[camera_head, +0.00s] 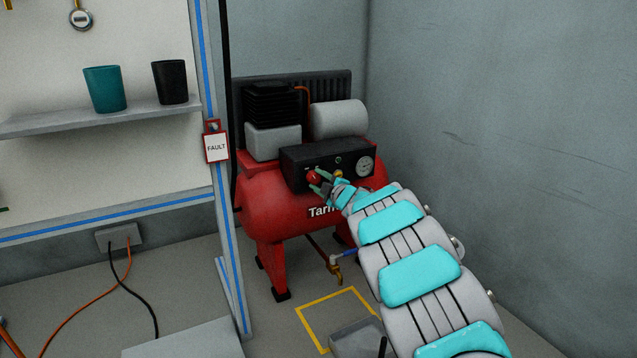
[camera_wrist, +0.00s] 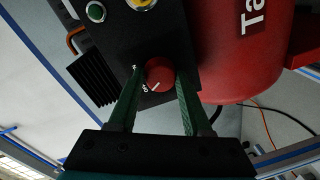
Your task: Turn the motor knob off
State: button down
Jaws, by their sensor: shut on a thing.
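The red motor knob (camera_wrist: 159,75) sits on the front of the black control panel (camera_wrist: 118,40) of the red air compressor. A white mark on the knob points toward the lower left in the wrist view, near small white lettering that is hard to read. My gripper (camera_wrist: 158,84) has its two green fingers on either side of the knob, shut on it. In the head view the knob (camera_head: 314,177) shows at the lower left of the panel, with my gripper (camera_head: 322,184) at it. The fingers cover part of the panel around the knob.
The panel also carries a gauge (camera_head: 365,166) and a green button (camera_wrist: 96,12). The red tank (camera_head: 270,208) is just below the panel. A FAULT tag (camera_head: 216,147) hangs on the post to the left. A shelf (camera_head: 100,118) with two cups is further left.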

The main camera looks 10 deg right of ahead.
jog(key=shift+c, duration=1.7)
grip_release()
jog(key=shift+s, duration=0.1)
jog(key=v, duration=0.7)
jog(key=shift+s+p, duration=0.25)
jog(key=shift+p, duration=0.1)
jog(key=shift+d+r, duration=0.1)
jog(key=shift+d, duration=0.05)
